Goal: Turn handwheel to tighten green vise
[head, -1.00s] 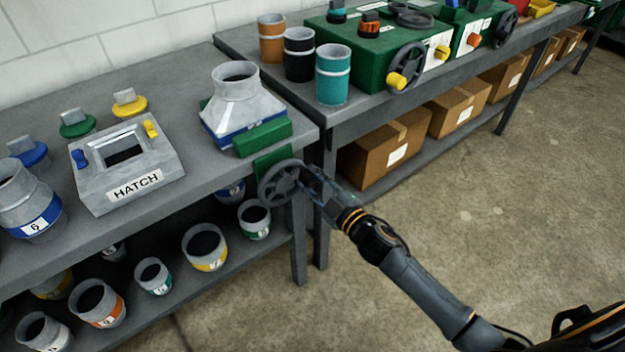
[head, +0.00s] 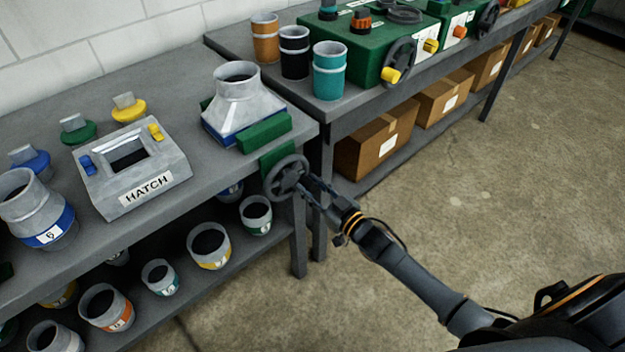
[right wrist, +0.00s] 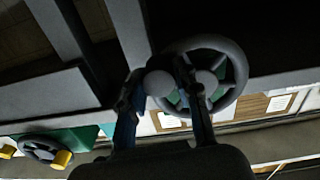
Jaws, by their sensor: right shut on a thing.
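The green vise (head: 264,134) sits at the right end of the near bench, its jaw against a grey tapered duct piece (head: 238,100) with a blue band at its base. Its dark grey handwheel (head: 288,176) hangs at the bench's front edge, below the jaw. My left gripper is not in view.
A grey HATCH box (head: 128,170) and colored knobbed plugs stand left on the bench. Banded duct collars fill the shelf below. Another bench holds a green machine (head: 365,62) with its own handwheel (head: 399,62) and canisters (head: 330,70). The floor at right is clear.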

